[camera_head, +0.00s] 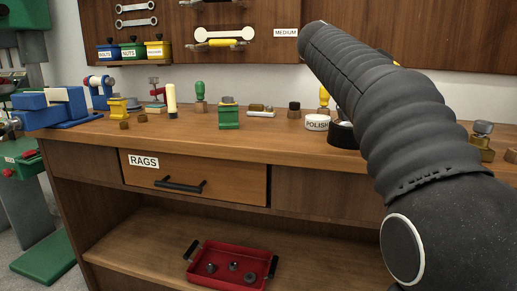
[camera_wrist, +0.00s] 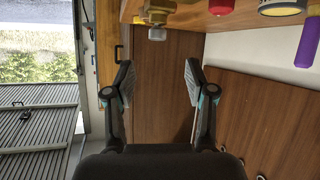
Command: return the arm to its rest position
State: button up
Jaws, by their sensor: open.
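My gripper (camera_wrist: 158,88) shows in the wrist view with its two fingers wide apart and nothing between them. In the head view my dark, ribbed arm rises from the lower right and reaches up over the right part of the workbench (camera_head: 330,152). My gripper cannot be seen in the head view.
The RAGS drawer (camera_head: 195,177) looks shut. A red tray (camera_head: 215,273) with several dark parts sits on the lower shelf. Tools hang on the back board.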

jog(key=s+a+f+n+t+y, duration=0.1)
jog(key=s+a+f+n+y, duration=0.3)
jog(key=s+f, duration=0.3)
jog(key=s+a+f+n+t+y, duration=0.2)
jog(key=s+a+f+n+y, duration=0.2)
jog(key=s+f, duration=0.4)
jog(key=s+a+f+n+t+y, duration=0.2)
jog(key=s+a+f+n+y, duration=0.2)
jog(key=f, duration=1.4)
jog(key=s+a+n, duration=0.2)
jog(key=s+n, duration=0.2)
jog(key=shift+s+a+f+y, duration=0.2)
jog(key=shift+a+y, duration=0.05)
jog(key=shift+y, duration=0.05)
